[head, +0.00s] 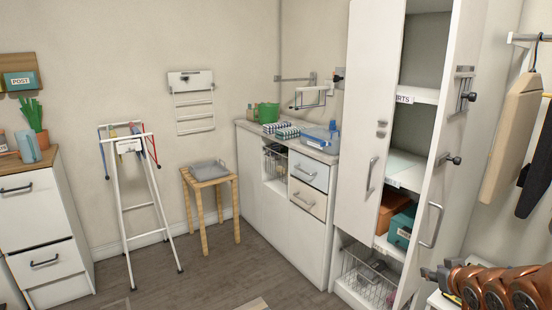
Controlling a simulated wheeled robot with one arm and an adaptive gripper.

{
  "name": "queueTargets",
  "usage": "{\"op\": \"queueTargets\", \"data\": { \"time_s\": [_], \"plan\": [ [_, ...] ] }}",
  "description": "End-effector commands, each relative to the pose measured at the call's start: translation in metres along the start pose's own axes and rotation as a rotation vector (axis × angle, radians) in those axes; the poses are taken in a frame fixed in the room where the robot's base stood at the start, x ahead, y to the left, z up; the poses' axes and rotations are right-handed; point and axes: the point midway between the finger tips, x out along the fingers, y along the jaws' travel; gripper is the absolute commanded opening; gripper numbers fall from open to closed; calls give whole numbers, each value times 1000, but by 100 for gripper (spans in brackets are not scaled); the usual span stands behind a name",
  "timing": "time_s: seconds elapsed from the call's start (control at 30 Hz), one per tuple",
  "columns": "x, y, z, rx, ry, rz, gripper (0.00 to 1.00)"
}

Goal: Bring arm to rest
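My arm enters at the lower right corner as a row of copper-brown rounded links. Its dark end, my gripper (432,274), points left in front of the lower part of the tall cabinet. The fingers are small and partly merged with the arm, so I cannot tell whether they are open or shut. I see nothing clearly held in it. No washer can be made out in this view.
A tall white cabinet (362,125) stands at right with a door (440,165) swung open. A low counter (262,190), stool (210,178), folding rack (160,207) and drawer unit (45,235) line the walls. Clothes hang at far right. The middle floor (205,275) is clear.

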Motion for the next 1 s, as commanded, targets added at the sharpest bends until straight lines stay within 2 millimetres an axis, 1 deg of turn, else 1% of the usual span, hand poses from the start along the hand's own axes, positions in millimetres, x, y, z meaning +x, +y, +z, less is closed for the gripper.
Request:
{"op": "queueTargets", "data": {
  "time_s": [0.03, 0.17, 0.27, 0.47, 0.57, 0.77, 1.0],
  "plan": [
    [-3, -10, 2, -11, -42, 4, 36],
    [-14, -29, 21, -21, -174, 22, 36],
    [-27, -44, 35, -27, -271, 32, 36],
    [-62, -77, 65, -32, -464, 44, 36],
    [-84, -94, 81, -34, -560, 44, 36],
    [-135, -131, 112, -30, -746, 29, 36],
    [-206, -177, 147, -26, -962, -18, 36]
  ]
}}
